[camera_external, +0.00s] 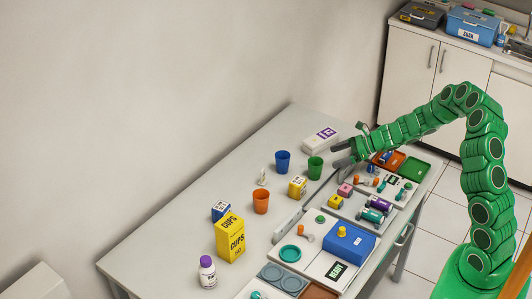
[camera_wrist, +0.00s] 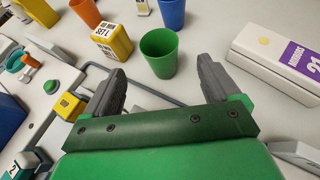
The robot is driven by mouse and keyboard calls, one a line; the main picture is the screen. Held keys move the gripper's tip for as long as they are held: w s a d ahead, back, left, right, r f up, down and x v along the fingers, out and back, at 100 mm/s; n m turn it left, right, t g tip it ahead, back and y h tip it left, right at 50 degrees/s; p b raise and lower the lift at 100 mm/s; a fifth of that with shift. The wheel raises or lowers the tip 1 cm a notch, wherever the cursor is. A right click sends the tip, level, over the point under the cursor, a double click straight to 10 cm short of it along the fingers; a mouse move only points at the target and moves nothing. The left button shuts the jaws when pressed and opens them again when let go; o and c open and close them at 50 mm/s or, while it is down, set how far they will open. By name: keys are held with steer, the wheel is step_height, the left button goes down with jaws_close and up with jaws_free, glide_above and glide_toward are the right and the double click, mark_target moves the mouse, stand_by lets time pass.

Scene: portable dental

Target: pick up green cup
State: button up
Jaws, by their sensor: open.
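The green cup (camera_external: 315,168) stands upright on the grey table, between the blue cup (camera_external: 282,161) and my gripper (camera_external: 343,153). In the wrist view the green cup (camera_wrist: 159,52) is just beyond and between the two grey fingertips. My gripper (camera_wrist: 170,85) is open and empty, its fingers spread apart. The cup looks apart from both fingers. The cup's open top and inside show in the wrist view.
A yellow box (camera_wrist: 115,41) stands left of the green cup, and a white box with a purple label (camera_wrist: 280,58) lies to its right. The blue cup (camera_wrist: 171,13) and an orange cup (camera_wrist: 86,12) stand behind. Trays with small parts (camera_external: 365,205) fill the table's right side.

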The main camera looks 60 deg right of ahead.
mark_target(320, 162)
steer(key=shift+x, duration=3.9)
steer(key=shift+a+r, duration=0.1)
steer(key=shift+c, duration=0.4)
steer(key=c, duration=1)
steer(key=shift+r, duration=0.1)
